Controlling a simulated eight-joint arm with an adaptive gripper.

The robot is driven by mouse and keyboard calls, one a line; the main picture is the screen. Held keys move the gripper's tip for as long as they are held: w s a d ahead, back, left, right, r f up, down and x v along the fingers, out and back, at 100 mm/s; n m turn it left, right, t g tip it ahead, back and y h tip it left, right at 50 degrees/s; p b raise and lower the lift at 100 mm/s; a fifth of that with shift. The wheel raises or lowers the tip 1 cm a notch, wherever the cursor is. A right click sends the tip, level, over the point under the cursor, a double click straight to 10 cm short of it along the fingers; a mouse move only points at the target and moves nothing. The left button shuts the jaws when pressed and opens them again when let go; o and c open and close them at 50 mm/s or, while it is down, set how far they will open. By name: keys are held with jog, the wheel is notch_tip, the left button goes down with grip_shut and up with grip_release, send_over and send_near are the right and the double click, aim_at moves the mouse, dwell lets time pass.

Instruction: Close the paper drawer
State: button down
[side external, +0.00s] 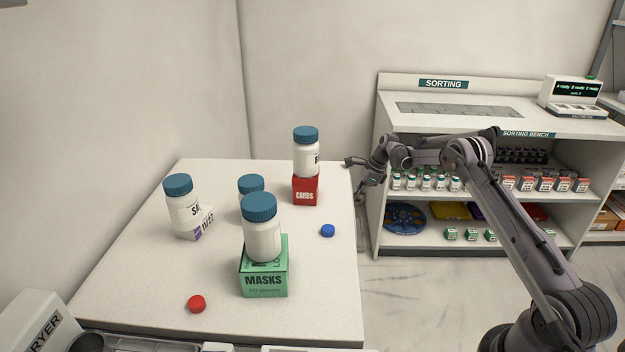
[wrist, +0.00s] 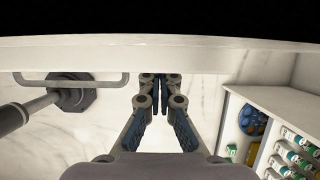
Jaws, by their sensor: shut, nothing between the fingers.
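I cannot identify a paper drawer in either view. My gripper (side external: 362,191) is at the right side of the white table, near its edge, in the side external view. In the wrist view my gripper's fingers (wrist: 161,82) are together and hold nothing. Their tips are close to a long pale edge (wrist: 220,49) that crosses the top of the picture. A grey rounded bar (wrist: 122,81) shows left of the fingertips; I cannot tell whether it is a handle.
The white table (side external: 140,270) carries a red CARDS box (side external: 305,192), a green MASKS box (side external: 264,280), several blue-capped bottles and loose red (side external: 196,304) and blue (side external: 327,231) caps. The sorting bench (side external: 580,126) stands behind, with stocked shelves. Floor between is clear.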

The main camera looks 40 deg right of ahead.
jog(key=shift+w+a, duration=0.75)
jog(key=shift+a, duration=0.05)
